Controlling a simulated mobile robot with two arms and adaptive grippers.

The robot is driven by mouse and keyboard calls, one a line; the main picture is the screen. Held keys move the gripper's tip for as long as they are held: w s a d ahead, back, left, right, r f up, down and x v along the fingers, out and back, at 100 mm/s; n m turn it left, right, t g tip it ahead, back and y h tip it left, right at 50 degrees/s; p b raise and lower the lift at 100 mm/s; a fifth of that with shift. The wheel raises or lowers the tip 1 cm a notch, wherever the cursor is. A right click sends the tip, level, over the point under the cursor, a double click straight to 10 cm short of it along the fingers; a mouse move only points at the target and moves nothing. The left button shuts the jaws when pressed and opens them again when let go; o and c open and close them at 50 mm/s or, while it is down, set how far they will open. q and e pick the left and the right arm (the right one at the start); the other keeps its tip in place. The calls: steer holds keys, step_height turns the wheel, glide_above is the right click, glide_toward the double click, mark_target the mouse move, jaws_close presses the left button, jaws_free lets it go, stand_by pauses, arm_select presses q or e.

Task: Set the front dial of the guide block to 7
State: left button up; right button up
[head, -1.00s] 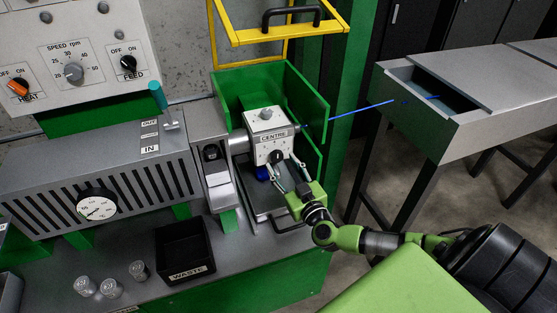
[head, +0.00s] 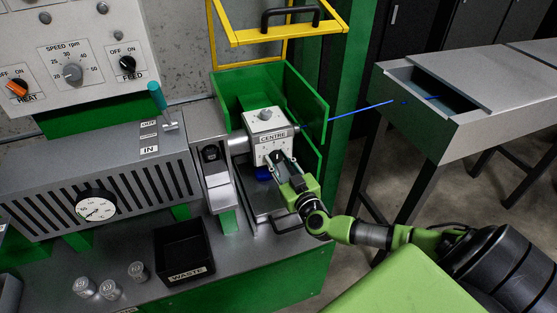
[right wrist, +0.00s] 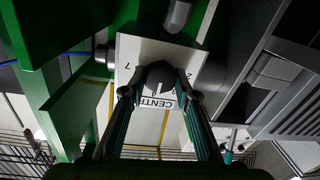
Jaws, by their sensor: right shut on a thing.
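The guide block (head: 269,134) is a white box with a "CENTRE" label, inside the green housing. It also shows in the right wrist view (right wrist: 134,50), with a "7" on its face to the left of the dial. The front dial (right wrist: 160,76) is a dark knob on that face. My right gripper (head: 281,162) reaches the front face from below right. Its fingertips (right wrist: 160,88) are shut on the dial, one on each side. In the head view the fingers hide the dial, and where its pointer stands cannot be read. My left gripper is not in view.
Green guard walls (head: 304,100) stand around the block, with a raised yellow frame (head: 277,35) above. A blue cable (head: 362,108) runs right to a grey trough (head: 440,92). A black waste bin (head: 184,250) stands at left front.

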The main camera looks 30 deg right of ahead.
steer(key=shift+m+p, duration=1.1)
steer(key=shift+p, duration=0.25)
steer(key=shift+m, duration=0.9)
steer(key=m, duration=0.3)
steer(key=shift+f+m+t, duration=0.2)
steer(key=shift+m+t, duration=0.1)
steer(key=shift+m, duration=0.1)
steer(key=m+b, duration=0.1)
steer(key=m, duration=0.2)
steer(key=shift+m+h, duration=0.4)
steer(key=m+b, duration=0.1)
steer(key=m, duration=0.2)
steer(key=shift+m, duration=0.4)
steer(key=shift+m+h+b, duration=0.5)
steer(key=shift+m+b, duration=0.1)
steer(key=shift+m, duration=1)
steer(key=o, duration=1.1)
steer(key=shift+d, duration=0.1)
